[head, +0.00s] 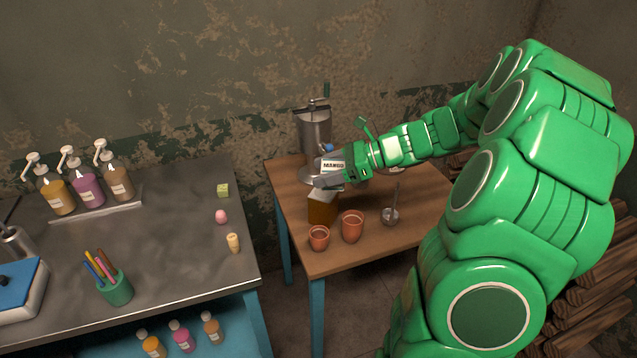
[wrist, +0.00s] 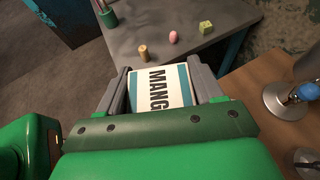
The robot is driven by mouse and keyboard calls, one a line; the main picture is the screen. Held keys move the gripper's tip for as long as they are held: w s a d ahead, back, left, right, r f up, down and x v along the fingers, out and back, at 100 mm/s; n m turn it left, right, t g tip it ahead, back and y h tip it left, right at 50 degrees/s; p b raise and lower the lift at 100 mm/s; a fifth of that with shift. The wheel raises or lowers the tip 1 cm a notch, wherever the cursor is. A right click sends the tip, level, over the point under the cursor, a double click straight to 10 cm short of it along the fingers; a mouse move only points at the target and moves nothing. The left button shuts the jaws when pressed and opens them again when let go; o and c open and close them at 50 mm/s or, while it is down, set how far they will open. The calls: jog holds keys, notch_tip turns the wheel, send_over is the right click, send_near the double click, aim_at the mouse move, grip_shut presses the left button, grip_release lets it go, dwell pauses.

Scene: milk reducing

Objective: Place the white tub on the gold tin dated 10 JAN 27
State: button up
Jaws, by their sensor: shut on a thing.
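My gripper (head: 329,172) is shut on a white tub (head: 334,164) with a dark MANGO label. In the wrist view the tub (wrist: 160,88) sits between the two grey fingers, its label showing with teal bands. A gold-brown, box-shaped tin (head: 321,210) stands on the wooden table, just below my gripper in the head view. My gripper partly covers its top. No date can be read on it. I cannot tell whether the tub touches the tin.
Two terracotta cups (head: 352,226) stand in front of the tin. The grey workbench (head: 170,240) at left holds pump bottles, a pen cup and small items.

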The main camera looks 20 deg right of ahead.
jog(key=w+f, duration=0.2)
jog(key=w, duration=0.1)
jog(key=w+d+f, duration=0.1)
jog(key=w+f, duration=0.1)
jog(key=w, duration=0.1)
jog(key=w+f, duration=0.2)
jog(key=w, duration=0.1)
jog(key=shift+d+f, duration=0.25)
jog(key=shift+f, duration=0.05)
jog(key=shift+w+d+f, duration=0.1)
jog(key=shift+w+f, duration=0.55)
jog(key=shift+f, duration=0.25)
jog(key=shift+w+f, duration=0.1)
jog(key=shift+f, duration=1.45)
jog(key=shift+f, duration=0.1)
jog(key=o, duration=1.1)
